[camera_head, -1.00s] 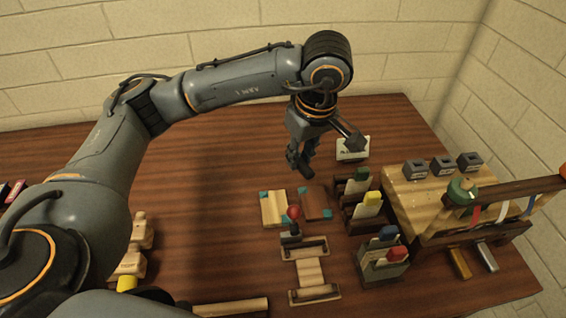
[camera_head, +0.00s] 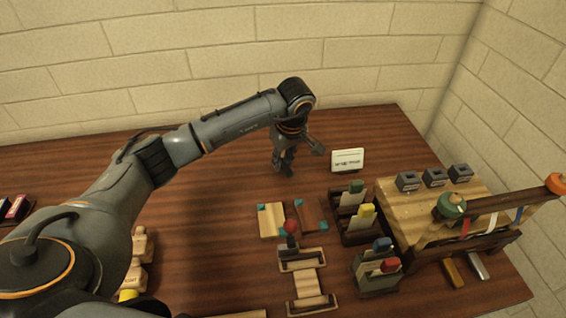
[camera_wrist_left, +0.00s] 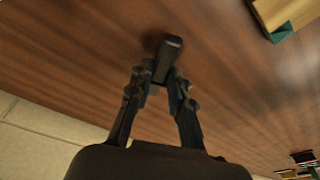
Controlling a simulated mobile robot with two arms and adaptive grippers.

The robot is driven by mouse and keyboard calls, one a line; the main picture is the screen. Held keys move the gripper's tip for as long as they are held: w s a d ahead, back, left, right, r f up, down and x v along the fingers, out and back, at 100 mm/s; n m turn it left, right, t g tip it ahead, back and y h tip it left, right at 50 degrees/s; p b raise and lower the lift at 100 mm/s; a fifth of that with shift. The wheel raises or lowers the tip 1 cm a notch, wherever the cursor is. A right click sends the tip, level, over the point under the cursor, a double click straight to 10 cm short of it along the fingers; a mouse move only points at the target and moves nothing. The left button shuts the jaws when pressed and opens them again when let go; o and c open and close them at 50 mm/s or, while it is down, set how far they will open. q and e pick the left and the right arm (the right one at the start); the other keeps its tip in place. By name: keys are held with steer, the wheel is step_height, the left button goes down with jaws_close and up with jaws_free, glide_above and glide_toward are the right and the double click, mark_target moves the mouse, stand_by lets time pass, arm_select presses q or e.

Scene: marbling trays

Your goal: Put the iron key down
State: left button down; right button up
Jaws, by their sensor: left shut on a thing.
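My left gripper (camera_head: 283,170) is over the back middle of the brown table (camera_head: 215,200), pointing down, left of a small white sign. In the left wrist view its fingertips (camera_wrist_left: 160,84) are shut on a dark bar-shaped piece, which I take as the iron key (camera_wrist_left: 169,48). The key's far end points toward the wood, with a faint dark shadow beside it. I cannot tell whether it touches the table. In the head view the key is too small and dark to tell from the fingers. My right gripper is not in view.
The white sign (camera_head: 347,160) stands right of the gripper. Two wooden blocks with teal corners (camera_head: 272,222) lie in front. Several holders with coloured tabs (camera_head: 357,216) and a wooden rack (camera_head: 395,192) stand to the right.

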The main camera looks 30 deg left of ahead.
arm_select(q)
steer(key=shift+f, duration=0.95)
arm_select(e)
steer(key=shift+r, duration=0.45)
arm_select(q)
steer(key=shift+f, duration=0.1)
steer(key=shift+f, duration=0.2)
steer(key=c, duration=1.2)
jaws_free()
steer(key=shift+r, duration=0.1)
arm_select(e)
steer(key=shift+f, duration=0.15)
